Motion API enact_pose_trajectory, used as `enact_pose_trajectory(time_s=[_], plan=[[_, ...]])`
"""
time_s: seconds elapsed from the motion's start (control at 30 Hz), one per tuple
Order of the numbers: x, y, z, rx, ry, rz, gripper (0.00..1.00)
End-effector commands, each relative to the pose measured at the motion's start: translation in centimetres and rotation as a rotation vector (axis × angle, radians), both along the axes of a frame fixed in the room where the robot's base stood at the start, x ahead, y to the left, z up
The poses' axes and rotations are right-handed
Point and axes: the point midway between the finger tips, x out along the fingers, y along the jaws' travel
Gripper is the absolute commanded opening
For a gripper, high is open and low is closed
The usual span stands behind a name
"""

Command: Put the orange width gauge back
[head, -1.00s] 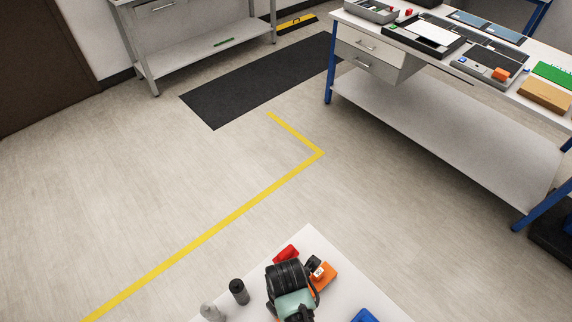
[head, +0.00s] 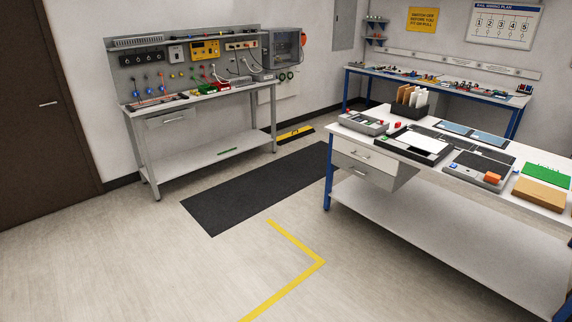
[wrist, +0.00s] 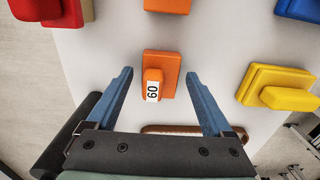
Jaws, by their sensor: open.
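In the wrist view an orange block marked "60" (wrist: 169,64) lies on a pale surface (wrist: 220,60), with a raised part bearing a white label. My gripper (wrist: 158,74) is open, and its two blue fingers show on either side of the orange block with a gap on each side. I cannot tell how far above the surface the fingertips are. A second orange block (wrist: 167,5) is cut off at the top edge. My gripper is not in the head view. The head view shows a small orange item (head: 491,178) on a grey device on the right bench.
Near the gripper are a yellow block (wrist: 285,90), a blue block (wrist: 300,8) and red blocks (wrist: 72,12). A brown-rimmed slot or bar (wrist: 180,128) lies below the orange block. The head view shows a workbench (head: 440,215) at right and clear floor (head: 130,265).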

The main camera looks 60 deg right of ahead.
Motion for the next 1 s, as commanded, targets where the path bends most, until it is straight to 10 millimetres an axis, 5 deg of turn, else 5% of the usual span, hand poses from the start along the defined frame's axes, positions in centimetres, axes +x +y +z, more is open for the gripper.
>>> enact_pose_trajectory(time_s=[0.6, 1.0], plan=[[0.1, -0.1, 10.6, -0.002, -0.003, 0.000, 0.85], [0.0, 0.0, 12.2, 0.000, 0.000, 0.000, 0.85]])
